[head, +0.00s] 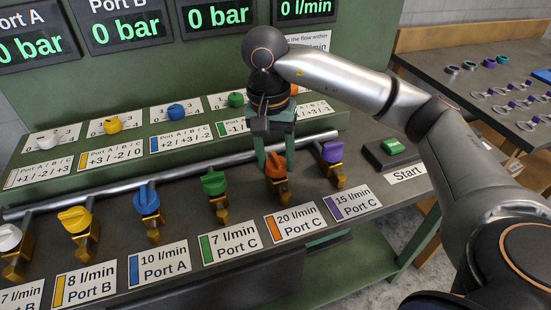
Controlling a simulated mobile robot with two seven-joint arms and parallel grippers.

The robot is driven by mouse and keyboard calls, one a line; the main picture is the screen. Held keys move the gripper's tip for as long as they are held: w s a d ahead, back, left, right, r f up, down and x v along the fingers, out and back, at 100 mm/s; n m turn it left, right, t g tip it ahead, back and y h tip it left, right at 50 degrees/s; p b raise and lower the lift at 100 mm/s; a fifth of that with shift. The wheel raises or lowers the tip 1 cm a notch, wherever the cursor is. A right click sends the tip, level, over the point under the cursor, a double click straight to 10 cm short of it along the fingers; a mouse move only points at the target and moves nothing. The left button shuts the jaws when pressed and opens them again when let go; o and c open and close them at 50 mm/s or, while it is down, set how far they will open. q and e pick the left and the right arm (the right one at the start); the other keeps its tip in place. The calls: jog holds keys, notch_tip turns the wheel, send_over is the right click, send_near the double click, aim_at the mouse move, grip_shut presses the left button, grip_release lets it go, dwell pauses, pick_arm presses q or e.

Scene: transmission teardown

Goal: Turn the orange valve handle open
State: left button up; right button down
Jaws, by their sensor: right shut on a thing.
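The orange valve handle (275,165) sits on its brass valve on the pipe, behind the label reading 20 l/min Port C (295,222). My right gripper (274,160) comes down from above and is shut on the orange handle. Its fingers hide part of the handle, so its exact angle is hard to tell. My left gripper does not show.
Green (214,183) and purple (332,152) handles stand close on either side of the orange one. Blue (147,199), yellow (75,219) and white (9,238) handles are further left. A green Start button (393,146) is at the right. Displays read 0.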

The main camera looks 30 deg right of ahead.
aim_at(271, 162)
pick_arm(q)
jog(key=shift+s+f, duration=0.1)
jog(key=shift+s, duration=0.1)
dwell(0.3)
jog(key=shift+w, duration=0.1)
pick_arm(e)
jog(key=shift+c, duration=1.1)
grip_release()
pick_arm(q)
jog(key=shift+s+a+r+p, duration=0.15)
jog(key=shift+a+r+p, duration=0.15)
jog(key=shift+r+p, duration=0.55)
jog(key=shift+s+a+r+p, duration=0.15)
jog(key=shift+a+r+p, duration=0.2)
jog(key=shift+p, duration=0.9)
pick_arm(e)
notch_tip(271, 162, up, 13)
jog(key=shift+w+a+f, duration=0.2)
jog(key=shift+w+a, duration=0.1)
jog(key=shift+a, duration=0.05)
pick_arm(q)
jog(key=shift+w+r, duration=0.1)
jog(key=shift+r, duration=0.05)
